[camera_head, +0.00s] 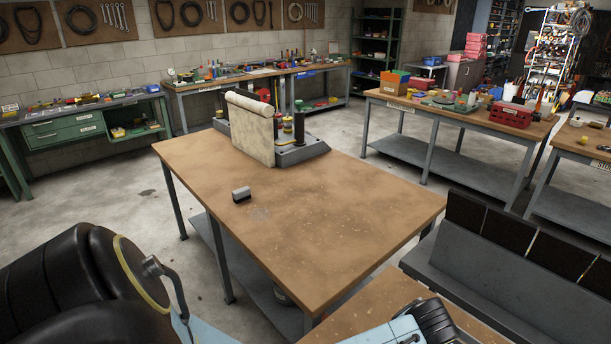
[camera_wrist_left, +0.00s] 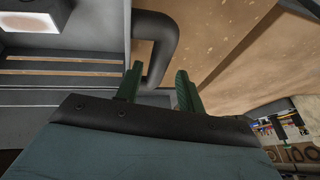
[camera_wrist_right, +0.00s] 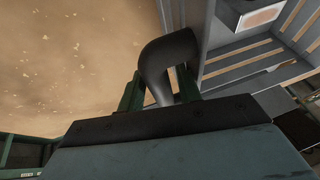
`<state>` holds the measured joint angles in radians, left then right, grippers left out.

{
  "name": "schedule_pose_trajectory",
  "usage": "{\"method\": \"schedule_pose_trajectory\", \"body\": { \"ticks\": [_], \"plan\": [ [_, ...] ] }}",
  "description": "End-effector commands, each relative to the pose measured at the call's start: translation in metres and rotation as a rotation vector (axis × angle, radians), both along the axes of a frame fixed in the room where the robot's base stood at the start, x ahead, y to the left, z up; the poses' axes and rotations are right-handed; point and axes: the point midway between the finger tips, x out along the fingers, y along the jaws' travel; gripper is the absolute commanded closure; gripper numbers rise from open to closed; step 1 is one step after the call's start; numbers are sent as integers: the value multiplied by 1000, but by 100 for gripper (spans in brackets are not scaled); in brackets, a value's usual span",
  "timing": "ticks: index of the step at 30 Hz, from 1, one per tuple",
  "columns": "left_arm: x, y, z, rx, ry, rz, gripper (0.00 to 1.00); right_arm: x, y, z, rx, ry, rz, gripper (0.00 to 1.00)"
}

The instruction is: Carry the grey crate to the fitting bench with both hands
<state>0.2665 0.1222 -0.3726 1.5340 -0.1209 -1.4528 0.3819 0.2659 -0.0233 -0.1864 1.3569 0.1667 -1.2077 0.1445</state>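The grey crate (camera_wrist_left: 60,97) shows only in part in the left wrist view, with slots in it and a dark bent handle (camera_wrist_left: 167,40). The right wrist view also shows the grey crate (camera_wrist_right: 245,60) and a dark bent handle (camera_wrist_right: 165,58). My left gripper (camera_wrist_left: 158,85) has its green fingers apart on either side of its handle, with a gap on one side. My right gripper (camera_wrist_right: 160,90) has its fingers apart astride the other handle; contact is unclear. Both grippers are outside the head view. A wooden-topped bench (camera_head: 300,225) stands ahead; its name is not readable.
A grey tray (camera_head: 300,152) with a paper roll (camera_head: 250,130) and tools stands at the bench's far end. A small grey block (camera_head: 241,194) lies nearer. The bench middle is clear. A grey rack with black dividers (camera_head: 470,275) stands at right. Other benches line the back.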

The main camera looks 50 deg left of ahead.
Motion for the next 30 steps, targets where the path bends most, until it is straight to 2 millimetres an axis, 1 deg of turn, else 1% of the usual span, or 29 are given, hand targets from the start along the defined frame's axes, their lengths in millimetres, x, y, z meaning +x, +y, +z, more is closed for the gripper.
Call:
{"method": "schedule_pose_trajectory", "body": {
  "ticks": [19,30],
  "plan": [
    [-12,-6,29,0,-1,0,62,1,1,1,1,-2,0,65],
    [-13,-6,31,0,1,1,62,0,1,1,1,-1,0,65]
  ]
}}
